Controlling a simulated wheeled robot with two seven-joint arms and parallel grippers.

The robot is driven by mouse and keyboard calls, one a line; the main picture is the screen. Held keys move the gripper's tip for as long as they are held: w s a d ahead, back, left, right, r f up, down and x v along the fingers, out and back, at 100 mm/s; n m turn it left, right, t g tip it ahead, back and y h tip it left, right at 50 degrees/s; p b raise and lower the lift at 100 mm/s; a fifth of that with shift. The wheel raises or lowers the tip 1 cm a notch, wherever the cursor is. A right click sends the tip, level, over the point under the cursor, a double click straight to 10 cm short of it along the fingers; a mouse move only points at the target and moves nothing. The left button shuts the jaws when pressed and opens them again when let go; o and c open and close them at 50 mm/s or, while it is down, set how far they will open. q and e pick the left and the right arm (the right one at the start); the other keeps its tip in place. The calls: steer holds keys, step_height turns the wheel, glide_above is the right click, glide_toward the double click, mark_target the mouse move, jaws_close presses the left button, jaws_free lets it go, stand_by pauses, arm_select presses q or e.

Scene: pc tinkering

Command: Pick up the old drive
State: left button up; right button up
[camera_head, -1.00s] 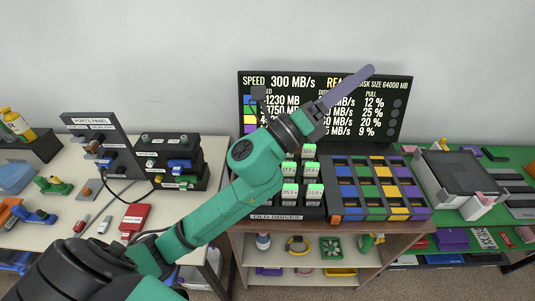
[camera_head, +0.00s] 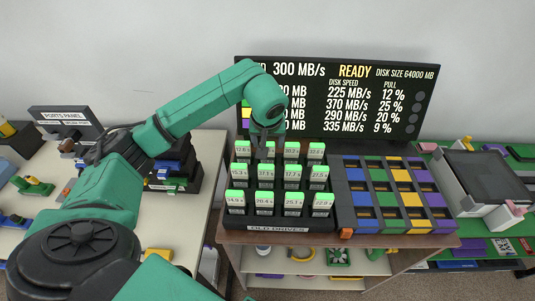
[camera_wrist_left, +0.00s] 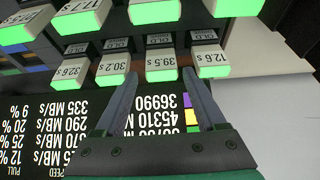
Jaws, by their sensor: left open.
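The old drives stand upright in rows in a black rack (camera_head: 277,228) labelled OLD DRIVES. They are white with green tops and time labels. My left gripper (camera_head: 265,138) is open and points down at the back row, over the second drive from the left (camera_head: 267,152). In the left wrist view the open fingers (camera_wrist_left: 160,75) lie to either side of the drive labelled 39.5 s (camera_wrist_left: 162,64). Drives labelled 30.2 s (camera_wrist_left: 113,67) and 12.6 s (camera_wrist_left: 210,60) are its neighbours. I cannot tell whether the fingers touch anything. My right gripper is not in view.
A screen (camera_head: 385,110) reading READY stands close behind the rack. A tray of coloured compartments (camera_head: 390,195) sits right of the rack. A grey box-like device (camera_head: 485,180) is on the green table further right. The ports panel (camera_head: 62,116) is on the left.

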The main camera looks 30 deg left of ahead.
arm_select(q)
steer(key=p+x, duration=0.1)
steer(key=x, duration=0.1)
steer(key=p+x, duration=0.1)
steer(key=x, duration=0.2)
steer(key=shift+s+a+f, duration=0.1)
steer(key=shift+s+f, duration=0.05)
steer(key=shift+f, duration=0.2)
steer(key=shift+w+a+f, duration=0.1)
steer(key=shift+w+f, duration=0.15)
steer(key=shift+f, duration=0.3)
steer(key=c, duration=0.9)
steer(key=shift+r, duration=0.1)
jaws_close()
